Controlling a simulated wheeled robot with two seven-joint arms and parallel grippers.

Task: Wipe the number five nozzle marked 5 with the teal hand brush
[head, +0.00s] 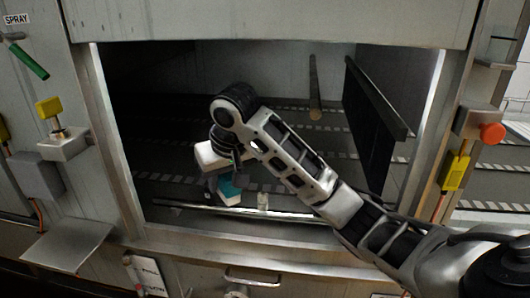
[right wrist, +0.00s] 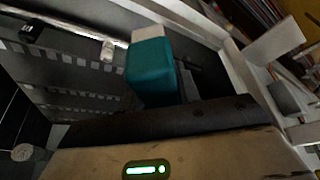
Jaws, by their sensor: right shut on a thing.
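The teal hand brush (head: 229,187) is in my right gripper (head: 222,178), inside the machine opening near its front edge. It also shows in the right wrist view (right wrist: 152,72), with a pale end pointing away from the gripper. The right gripper is shut on it. A small pale fitting (head: 263,201), perhaps a nozzle, sits on the thin pipe just right of the brush. In the right wrist view a similar pale fitting (right wrist: 107,50) shows beside the brush, with a gap between them in the picture. No 5 mark is readable. My left gripper is out of view.
A pale metal pipe (head: 290,215) runs along the opening's front. A dark hanging panel (head: 375,105) and a brown rod (head: 315,88) are deeper inside. The metal frame (head: 112,150) bounds the left side. A red button box (head: 478,125) is at right.

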